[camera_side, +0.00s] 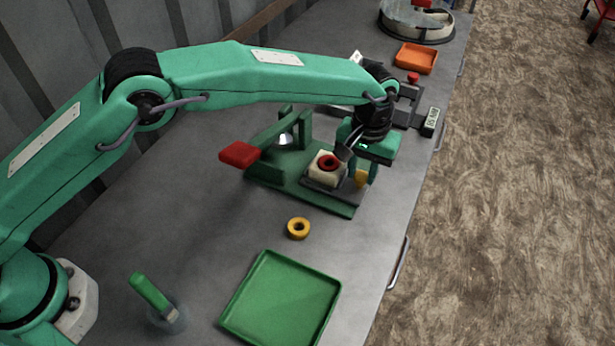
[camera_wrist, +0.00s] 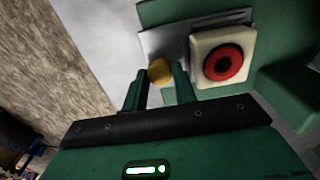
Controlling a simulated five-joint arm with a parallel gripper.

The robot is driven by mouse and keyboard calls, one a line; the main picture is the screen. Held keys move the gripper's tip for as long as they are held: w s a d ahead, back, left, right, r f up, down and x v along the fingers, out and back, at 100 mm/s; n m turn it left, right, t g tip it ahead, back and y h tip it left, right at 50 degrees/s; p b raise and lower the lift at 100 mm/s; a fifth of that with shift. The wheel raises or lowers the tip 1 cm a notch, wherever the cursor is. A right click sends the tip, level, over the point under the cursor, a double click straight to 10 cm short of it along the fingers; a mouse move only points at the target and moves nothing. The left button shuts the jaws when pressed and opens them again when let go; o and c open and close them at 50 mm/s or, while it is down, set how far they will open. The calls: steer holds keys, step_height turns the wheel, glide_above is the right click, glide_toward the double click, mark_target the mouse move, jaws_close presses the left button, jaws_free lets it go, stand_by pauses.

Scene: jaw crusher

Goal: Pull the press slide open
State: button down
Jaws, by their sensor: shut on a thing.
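The green press (camera_side: 290,168) stands on the bench with a red lever handle (camera_side: 239,154) and a silver ram (camera_side: 285,139). Its dark grey slide (camera_side: 330,190) carries a cream block (camera_side: 315,172) with a red ring (camera_side: 328,162) on top. The block sits to the right of the ram, not under it. A round yellow knob (camera_side: 361,178) is at the slide's right end. My gripper (camera_wrist: 159,82) is shut on the knob, one finger on each side. The wrist view also shows the knob (camera_wrist: 160,70) and the red ring (camera_wrist: 223,64).
A yellow ring (camera_side: 299,228) lies in front of the press. A green tray (camera_side: 282,303) and a green-handled tool (camera_side: 150,291) are nearer. An orange tray (camera_side: 416,58), a red knob (camera_side: 413,78) and a round pan (camera_side: 415,22) are farther back. The bench edge is close on the right.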

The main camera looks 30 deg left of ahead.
steer(key=shift+w+d+r, duration=0.1)
steer(key=shift+d, duration=0.5)
steer(key=c, duration=1.1)
jaws_free()
steer(key=shift+r, duration=0.1)
steer(key=shift+r, duration=3.8)
